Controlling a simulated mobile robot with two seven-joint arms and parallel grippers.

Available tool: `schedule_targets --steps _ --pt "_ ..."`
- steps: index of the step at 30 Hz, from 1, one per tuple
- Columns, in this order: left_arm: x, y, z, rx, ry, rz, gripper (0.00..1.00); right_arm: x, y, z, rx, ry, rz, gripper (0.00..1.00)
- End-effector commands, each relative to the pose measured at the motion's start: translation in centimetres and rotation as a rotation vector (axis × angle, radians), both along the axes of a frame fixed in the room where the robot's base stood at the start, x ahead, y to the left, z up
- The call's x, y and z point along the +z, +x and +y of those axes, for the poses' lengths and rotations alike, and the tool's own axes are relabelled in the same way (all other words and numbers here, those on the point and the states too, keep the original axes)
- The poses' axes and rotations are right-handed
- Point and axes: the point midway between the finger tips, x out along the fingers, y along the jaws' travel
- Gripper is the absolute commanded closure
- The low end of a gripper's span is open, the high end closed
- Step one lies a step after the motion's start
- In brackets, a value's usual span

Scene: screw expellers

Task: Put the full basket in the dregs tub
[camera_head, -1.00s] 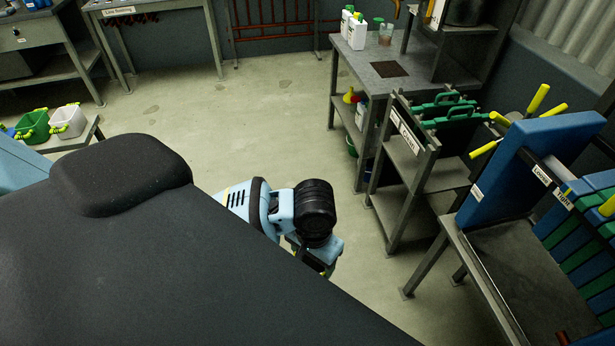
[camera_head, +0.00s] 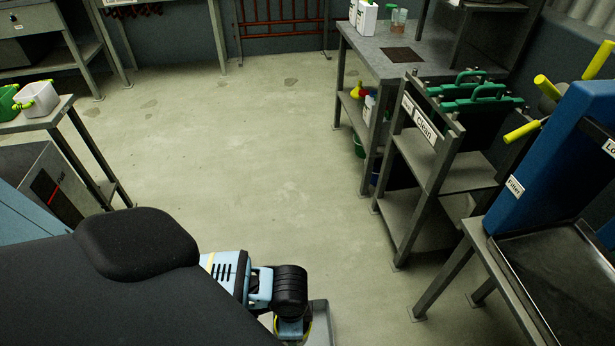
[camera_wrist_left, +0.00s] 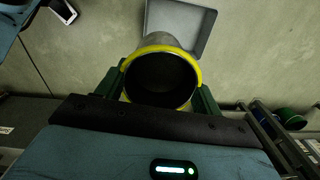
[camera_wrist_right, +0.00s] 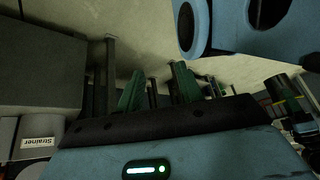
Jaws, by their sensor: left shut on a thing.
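In the left wrist view a metal cylindrical basket (camera_wrist_left: 143,45) with a yellow rim sits between the fingers of my left gripper (camera_wrist_left: 160,88). The gripper is shut on it. Its inside is dark, so I cannot tell its contents. A shallow grey tray-like thing (camera_wrist_left: 207,22) shows just beyond the basket. My right gripper (camera_wrist_right: 158,88) has its two green fingers apart and nothing between them. Neither pair of fingertips is clear in the head view. I cannot identify the dregs tub with certainty.
A box labelled Full (camera_head: 38,208) stands under a left side table (camera_head: 65,106) bearing green and white baskets. The middle floor is clear.

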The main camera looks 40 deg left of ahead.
Motion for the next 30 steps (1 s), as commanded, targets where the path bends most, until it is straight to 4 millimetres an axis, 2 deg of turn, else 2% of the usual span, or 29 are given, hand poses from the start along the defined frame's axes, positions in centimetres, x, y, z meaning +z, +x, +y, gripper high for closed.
schedule_targets --steps 1,11,21,27,30 --pt "-2.8 0.1 0.1 -0.058 0.001 0.007 0.59 -1.9 -0.4 0.0 0.0 0.0 0.012 0.64" --pt "-13.5 2.9 1.3 -0.476 0.0 0.007 0.59 -8.4 -0.7 -0.1 0.001 -0.002 0.046 0.64" --pt "-25.4 5.7 2.9 -0.909 -0.003 0.007 0.59 -15.8 -0.4 -0.2 0.002 -0.004 0.082 0.64" --pt "-31.3 6.6 3.5 -1.062 -0.004 0.005 0.59 -20.1 -0.6 -0.2 0.004 -0.006 0.112 0.64" --pt "-33.1 6.9 3.6 -1.093 -0.003 0.003 0.59 -21.5 -0.5 -0.3 0.005 -0.006 0.12 0.64"
